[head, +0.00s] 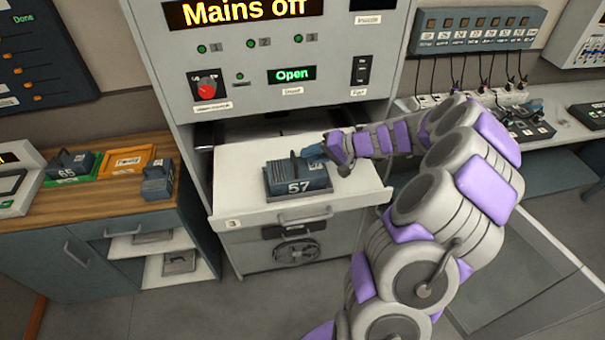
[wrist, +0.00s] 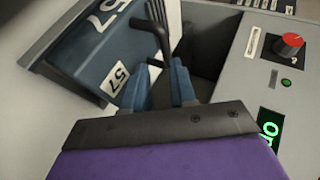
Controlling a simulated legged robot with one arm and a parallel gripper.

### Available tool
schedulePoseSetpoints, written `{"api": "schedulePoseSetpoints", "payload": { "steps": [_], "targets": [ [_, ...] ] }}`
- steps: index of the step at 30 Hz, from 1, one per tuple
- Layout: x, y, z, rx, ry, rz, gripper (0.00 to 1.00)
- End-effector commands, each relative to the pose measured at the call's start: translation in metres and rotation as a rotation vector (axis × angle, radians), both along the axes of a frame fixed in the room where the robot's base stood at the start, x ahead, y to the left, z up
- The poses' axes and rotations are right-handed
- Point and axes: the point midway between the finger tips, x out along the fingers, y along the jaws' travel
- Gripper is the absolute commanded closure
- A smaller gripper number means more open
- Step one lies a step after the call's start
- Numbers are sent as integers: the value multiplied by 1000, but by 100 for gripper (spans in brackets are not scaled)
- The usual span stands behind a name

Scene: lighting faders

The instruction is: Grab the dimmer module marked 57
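The dimmer module marked 57 (head: 297,186) is a dark blue-grey block with a black handle on top. It sits upright on the white pulled-out drawer (head: 240,197). My gripper (head: 313,153) reaches in from the right, close beside the handle. In the wrist view the module (wrist: 95,62) fills the upper left, with its 57 labels showing. The blue fingers of my gripper (wrist: 159,82) are apart, and the end of the black handle (wrist: 153,40) lies just ahead of the gap between them. I cannot tell whether either finger touches it.
The cabinet panel above reads "Mains off" (head: 245,10) and "Open" (head: 292,74), with a red knob (head: 206,88). A module marked 65 (head: 68,163) and another module (head: 158,181) are on the wooden counter at left. A power strip with cables lies on the right bench.

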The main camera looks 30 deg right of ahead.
Motion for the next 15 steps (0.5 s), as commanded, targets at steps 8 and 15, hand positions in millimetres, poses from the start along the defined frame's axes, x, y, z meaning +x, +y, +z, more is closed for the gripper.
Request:
{"api": "schedulePoseSetpoints", "payload": {
  "steps": [8,15],
  "targets": [
    [23,20,-23,4,4,5,74],
    [32,19,-30,11,0,2,74]
  ]
}}
